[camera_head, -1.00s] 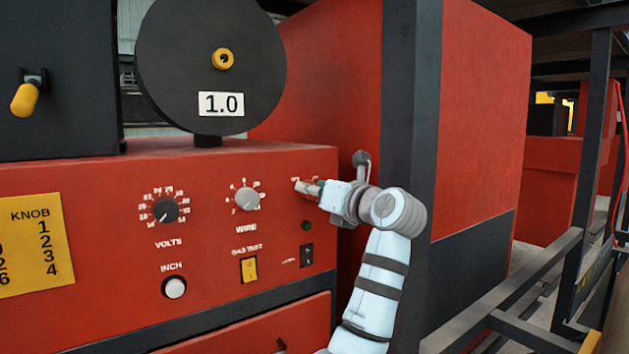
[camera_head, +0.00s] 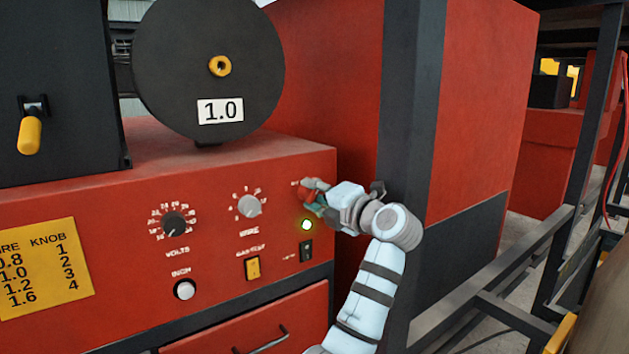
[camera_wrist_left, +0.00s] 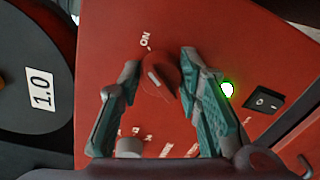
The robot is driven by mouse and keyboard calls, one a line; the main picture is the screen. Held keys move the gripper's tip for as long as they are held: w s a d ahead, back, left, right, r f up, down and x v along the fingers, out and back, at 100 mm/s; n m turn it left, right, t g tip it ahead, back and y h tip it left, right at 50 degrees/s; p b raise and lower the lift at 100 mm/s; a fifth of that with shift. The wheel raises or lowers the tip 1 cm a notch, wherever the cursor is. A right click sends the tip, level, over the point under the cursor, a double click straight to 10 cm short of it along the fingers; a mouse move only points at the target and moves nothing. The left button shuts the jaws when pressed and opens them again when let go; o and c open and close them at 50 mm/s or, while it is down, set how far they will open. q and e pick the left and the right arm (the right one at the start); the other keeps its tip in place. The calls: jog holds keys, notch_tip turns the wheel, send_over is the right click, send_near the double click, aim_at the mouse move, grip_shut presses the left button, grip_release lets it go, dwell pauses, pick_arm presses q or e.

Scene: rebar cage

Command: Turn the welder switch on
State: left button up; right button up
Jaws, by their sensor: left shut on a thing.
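The red rotary welder switch (camera_wrist_left: 160,77) sits on the red welder front panel (camera_head: 215,285), beside the letters "ON". Its pale pointer line shows in the left wrist view. My left gripper (camera_head: 313,192) is at the panel's upper right corner, shut on the switch, with one green-padded finger on each side of it (camera_wrist_left: 160,63). My right gripper is not in view.
The volts knob (camera_head: 174,225), wire knob (camera_head: 249,206), yellow switch (camera_head: 253,268) and black rocker switch (camera_head: 306,251) share the panel. A black wire spool (camera_head: 170,75) stands above. A dark post (camera_head: 410,120) rises just right of my arm.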

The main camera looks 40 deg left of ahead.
pick_arm(q)
jog(key=shift+m+p, duration=0.7)
jog(key=shift+m, duration=0.2)
jog(key=o, duration=1.1)
jog(key=shift+o, duration=0.2)
jog(key=shift+d, duration=0.15)
jog(key=v, duration=1.2)
jog(key=shift+w+f, duration=0.1)
